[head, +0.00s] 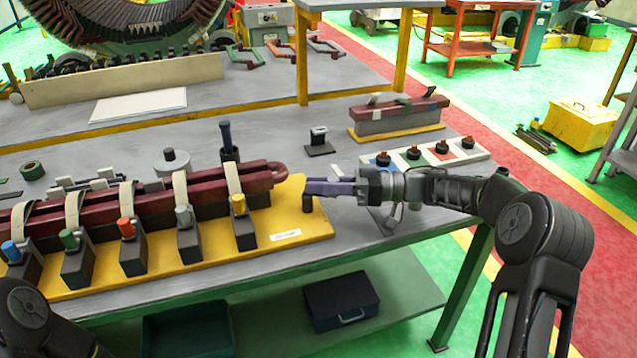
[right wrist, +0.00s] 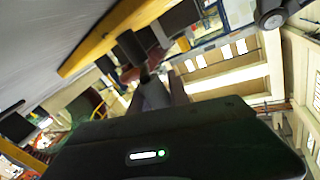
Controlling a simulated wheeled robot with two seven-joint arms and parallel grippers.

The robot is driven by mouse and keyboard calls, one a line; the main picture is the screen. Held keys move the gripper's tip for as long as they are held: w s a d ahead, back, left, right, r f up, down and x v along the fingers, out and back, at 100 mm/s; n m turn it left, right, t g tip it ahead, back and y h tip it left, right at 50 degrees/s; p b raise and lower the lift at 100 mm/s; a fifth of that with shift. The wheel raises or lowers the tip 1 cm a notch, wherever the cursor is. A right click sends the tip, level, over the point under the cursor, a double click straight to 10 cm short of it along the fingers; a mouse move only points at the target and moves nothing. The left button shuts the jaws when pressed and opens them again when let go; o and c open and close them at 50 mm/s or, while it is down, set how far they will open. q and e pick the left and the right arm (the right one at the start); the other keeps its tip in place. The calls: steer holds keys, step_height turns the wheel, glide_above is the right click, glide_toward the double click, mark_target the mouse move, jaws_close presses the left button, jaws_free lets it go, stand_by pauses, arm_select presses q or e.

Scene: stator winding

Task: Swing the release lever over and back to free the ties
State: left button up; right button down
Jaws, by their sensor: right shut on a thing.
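The yellow fixture board (head: 285,236) carries long dark-red coil bars (head: 262,181). Several cream ties (head: 234,178) loop over the bars beside dark blocks with coloured caps. The release lever's dark round handle (head: 308,203) stands at the board's right end; it also shows in the right wrist view (right wrist: 131,47), beside the yellow edge. My right gripper (head: 312,187) reaches in from the right, level, with its fingers shut at the lever. The fingers hide part of it, so its exact swing is unclear. My left gripper is out of view; only my left arm shows at bottom left.
Behind the gripper lie a white strip with several dark knobs (head: 440,153) and a dark-red bar on a stand (head: 398,120). The bench's right front is mostly clear.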

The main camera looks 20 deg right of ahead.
steer(key=shift+g, duration=0.3)
steer(key=c, duration=1.3)
jaws_free()
steer(key=shift+o, duration=0.2)
steer(key=shift+v, duration=3.85)
steer(key=shift+s+f, duration=0.1)
